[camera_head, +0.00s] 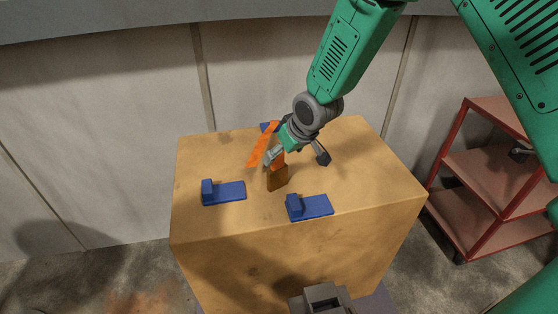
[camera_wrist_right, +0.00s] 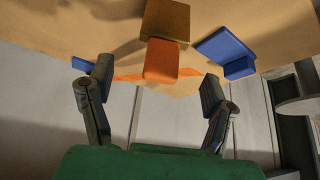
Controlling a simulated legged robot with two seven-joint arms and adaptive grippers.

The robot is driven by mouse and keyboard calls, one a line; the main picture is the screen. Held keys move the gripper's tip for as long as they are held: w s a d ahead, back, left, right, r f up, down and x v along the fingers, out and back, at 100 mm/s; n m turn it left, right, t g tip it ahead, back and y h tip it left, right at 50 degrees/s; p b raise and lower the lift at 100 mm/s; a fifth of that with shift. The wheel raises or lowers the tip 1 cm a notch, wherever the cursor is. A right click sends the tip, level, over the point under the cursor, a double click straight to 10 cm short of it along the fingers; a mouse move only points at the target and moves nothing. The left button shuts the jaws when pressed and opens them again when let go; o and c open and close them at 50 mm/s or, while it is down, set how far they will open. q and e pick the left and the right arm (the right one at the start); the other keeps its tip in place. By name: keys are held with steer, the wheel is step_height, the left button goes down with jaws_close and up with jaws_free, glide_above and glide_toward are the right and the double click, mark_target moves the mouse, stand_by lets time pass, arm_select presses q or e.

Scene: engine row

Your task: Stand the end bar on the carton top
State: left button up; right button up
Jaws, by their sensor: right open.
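An upright brown bar (camera_head: 278,179) stands on the carton top (camera_head: 370,180). An orange block (camera_head: 278,158) shows just behind it, and a longer orange strip (camera_head: 262,146) lies to its left. I cannot tell which of these is the end bar. My right gripper (camera_head: 295,158) is open above the carton, fingers spread. In the right wrist view, the orange block (camera_wrist_right: 162,60) shows between the open fingers (camera_wrist_right: 157,88), with the brown bar (camera_wrist_right: 166,20) beyond it. The gripper partly hides the orange block in the head view.
Blue L-shaped pieces lie on the carton top at front left (camera_head: 228,192) and front right (camera_head: 315,206); another blue piece (camera_head: 265,127) shows at the back. A red shelf (camera_head: 480,165) stands to the right. The carton's right side is clear.

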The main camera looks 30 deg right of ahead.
steer(key=v, duration=0.7)
steer(key=shift+g, duration=0.8)
steer(key=s+f, duration=0.2)
steer(key=f, duration=0.1)
steer(key=s+a+f, duration=0.1)
steer(key=s+f, duration=0.1)
steer(key=f, duration=0.1)
steer(key=s+f, duration=0.3)
steer(key=f, duration=0.1)
steer(key=shift+a+f, duration=0.1)
steer(key=shift+a, duration=0.1)
steer(key=s+f+g, duration=0.1)
steer(key=s+f, duration=0.3)
steer(key=s, duration=0.4)
steer(key=s+f+g, duration=0.1)
steer(key=s+f, duration=0.4)
steer(key=s, duration=0.4)
steer(key=s+f+m+g, duration=0.1)
steer(key=s+f, duration=0.4)
steer(key=s, duration=0.4)
steer(key=shift+f+g+h, duration=0.25)
steer(key=shift+g+h, duration=0.15)
steer(key=shift+s+a, duration=0.1)
steer(key=shift+a, duration=0.05)
